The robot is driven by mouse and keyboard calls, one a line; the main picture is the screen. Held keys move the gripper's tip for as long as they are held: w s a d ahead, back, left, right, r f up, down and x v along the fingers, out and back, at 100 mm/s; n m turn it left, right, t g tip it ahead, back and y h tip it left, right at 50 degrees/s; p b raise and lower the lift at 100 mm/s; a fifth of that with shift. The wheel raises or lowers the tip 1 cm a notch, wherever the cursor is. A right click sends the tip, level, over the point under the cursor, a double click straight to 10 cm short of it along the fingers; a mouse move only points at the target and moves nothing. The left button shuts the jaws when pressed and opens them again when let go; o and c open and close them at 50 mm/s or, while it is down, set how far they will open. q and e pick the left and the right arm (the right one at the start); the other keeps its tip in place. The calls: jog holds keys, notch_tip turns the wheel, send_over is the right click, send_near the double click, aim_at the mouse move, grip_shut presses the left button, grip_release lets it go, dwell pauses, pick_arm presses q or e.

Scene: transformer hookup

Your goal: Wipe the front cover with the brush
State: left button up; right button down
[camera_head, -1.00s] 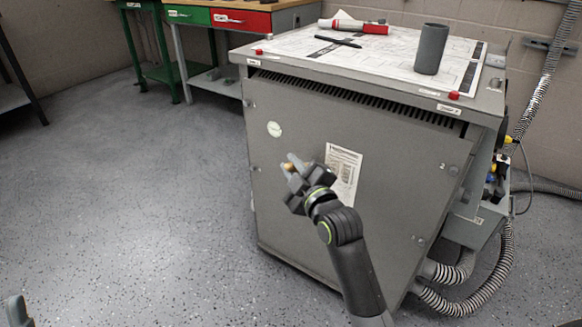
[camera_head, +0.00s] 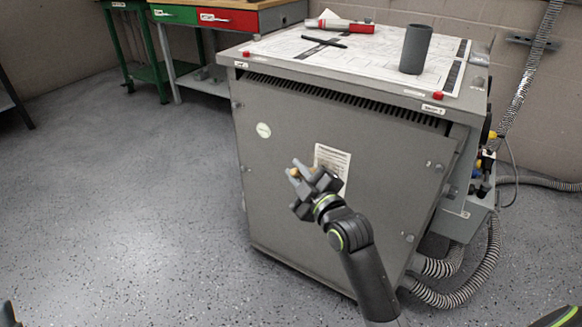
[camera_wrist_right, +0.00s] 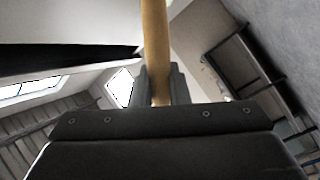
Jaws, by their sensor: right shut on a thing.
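My right gripper (camera_head: 300,173) is in front of the cover, left of and partly over the label's lower edge. It is shut on the brush, whose wooden handle (camera_wrist_right: 155,45) rises between the fingers in the right wrist view. The bristles are not clearly visible, and I cannot tell whether they touch the cover. A small dark piece at the lower left edge looks like my left gripper (camera_head: 8,315); its jaws are not readable.
On the cabinet top lie a drawing sheet (camera_head: 375,65), a dark pen (camera_head: 324,42), a red and white tool (camera_head: 345,26) and a grey cylinder (camera_head: 416,49). Corrugated hoses (camera_head: 465,290) run at the right. A workbench (camera_head: 235,17) stands behind; the left floor is clear.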

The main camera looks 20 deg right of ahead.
jog(key=shift+s+d+r+p, duration=0.85)
jog(key=shift+s+d+p, duration=0.55)
jog(key=shift+s, duration=0.1)
jog(key=shift+w+a+r, duration=0.8)
jog(key=shift+w+a, duration=1.75)
jog(key=shift+w, duration=0.6)
jog(key=shift+s+d+r+p, duration=0.7)
jog(key=shift+s+d+p, duration=1.6)
jog(key=shift+s, duration=0.85)
jog(key=w+a+b, duration=0.1)
jog(key=w+a, duration=0.3)
jog(key=w, duration=0.2)
jog(key=shift+w+a+b, duration=0.15)
jog(key=shift+a+b, duration=0.15)
jog(key=shift+a, duration=0.05)
